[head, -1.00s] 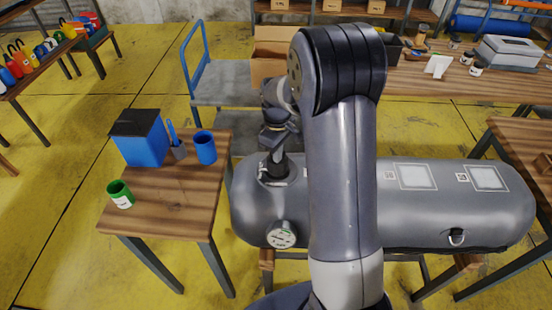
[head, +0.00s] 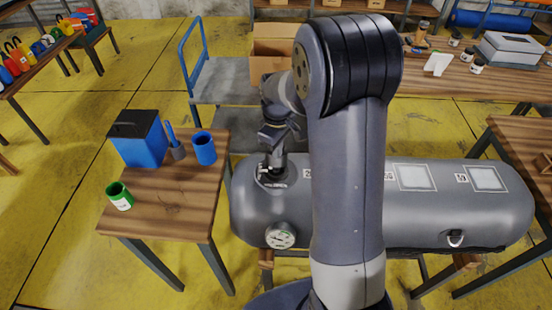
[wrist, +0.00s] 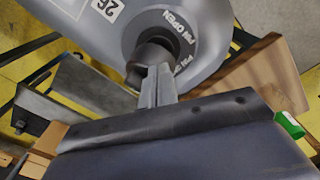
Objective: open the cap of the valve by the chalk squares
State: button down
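A valve (head: 262,181) sits on top of the left end of a long grey inflatable tube (head: 440,215). In the head view my gripper (head: 272,165) points down onto the valve. Two pale squares with chalk-like outlines (head: 416,177) (head: 487,179) lie farther right on the tube; my arm hides the part between.
A round gauge (head: 280,235) is on the tube's front left. A cart (head: 225,92) stands behind.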

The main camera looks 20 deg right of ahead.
aim_at(276, 163)
jog(key=s+r, duration=0.1)
jog(key=s+a+r+p, duration=0.1)
jog(key=s, duration=0.1)
jog(key=shift+s+a+r, duration=0.1)
jog(key=shift+a+r, duration=0.05)
jog(key=shift+r, duration=0.15)
dwell(0.3)
jog(key=shift+w+d+f+b, duration=0.3)
jog(key=shift+w+f+b, duration=0.05)
jog(key=shift+w+f, duration=0.5)
jog(key=shift+w+d+f+b, duration=0.25)
jog(key=shift+w+f+b, duration=0.1)
jog(key=shift+w+f, duration=0.55)
jog(key=shift+w+d+f+b, duration=0.35)
jog(key=shift+w+f, duration=0.3)
jog(key=shift+w, duration=0.35)
jog(key=shift+r, duration=0.1)
